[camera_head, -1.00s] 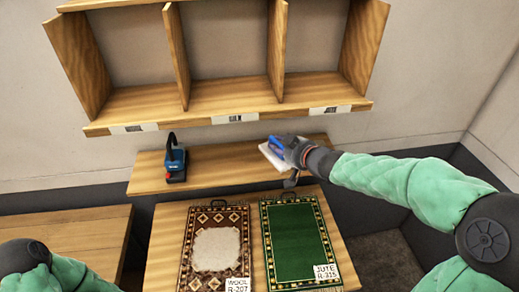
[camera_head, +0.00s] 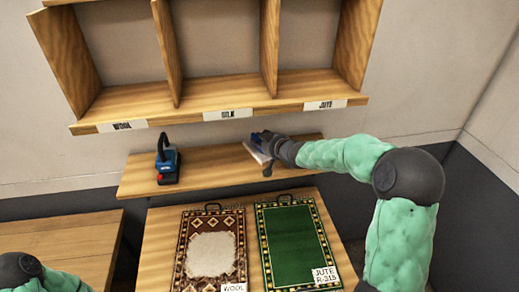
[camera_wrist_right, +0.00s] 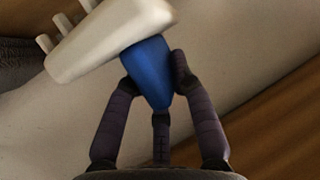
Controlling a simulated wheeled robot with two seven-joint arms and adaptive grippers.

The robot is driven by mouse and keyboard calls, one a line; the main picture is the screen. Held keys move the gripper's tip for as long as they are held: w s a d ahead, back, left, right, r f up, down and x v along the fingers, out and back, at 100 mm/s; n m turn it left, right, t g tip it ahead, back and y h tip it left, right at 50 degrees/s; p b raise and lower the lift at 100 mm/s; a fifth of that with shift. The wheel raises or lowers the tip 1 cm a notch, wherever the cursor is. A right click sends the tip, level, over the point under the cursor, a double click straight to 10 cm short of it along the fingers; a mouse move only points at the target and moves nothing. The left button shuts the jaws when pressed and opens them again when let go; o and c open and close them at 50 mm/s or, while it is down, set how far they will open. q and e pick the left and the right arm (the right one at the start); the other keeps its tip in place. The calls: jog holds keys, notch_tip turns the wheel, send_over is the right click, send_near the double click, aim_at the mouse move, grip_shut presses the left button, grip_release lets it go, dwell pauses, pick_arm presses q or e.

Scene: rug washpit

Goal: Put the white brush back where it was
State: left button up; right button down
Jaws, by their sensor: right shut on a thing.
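The white brush (camera_head: 256,153) has a white head and a blue handle, and is at the right part of the narrow wooden shelf (camera_head: 215,168) in the head view. My right gripper (camera_head: 272,147) is shut on its blue handle. In the right wrist view the fingers (camera_wrist_right: 152,88) close around the blue handle, with the white brush head (camera_wrist_right: 105,42) tilted beyond them and bristle tufts at its left. I cannot tell whether the brush touches the shelf. My left gripper is out of view; only part of my left arm shows at bottom left.
A blue and black device (camera_head: 168,167) with a handle stands on the shelf's left part. Above are wooden compartments (camera_head: 225,103) labelled wool, silk and jute. Below, a patterned wool rug (camera_head: 212,252) and a green jute rug (camera_head: 290,245) lie on a table. The shelf's middle is clear.

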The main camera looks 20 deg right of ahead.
jog(key=shift+w+f+b, duration=0.15)
jog(key=shift+f+b, duration=0.1)
jog(key=shift+f, duration=0.6)
jog(key=shift+w+f+b, duration=0.1)
jog(key=shift+f+b, duration=0.15)
jog(key=shift+f, duration=0.6)
jog(key=shift+f, duration=0.15)
jog(key=c, duration=1.1)
grip_release()
jog(key=shift+s+f, duration=0.1)
jog(key=shift+o, duration=0.2)
jog(key=shift+s+r, duration=0.2)
jog(key=shift+r, duration=0.05)
jog(key=p+v, duration=0.2)
jog(key=v, duration=0.9)
jog(key=shift+s, duration=0.25)
jog(key=shift+d, duration=0.1)
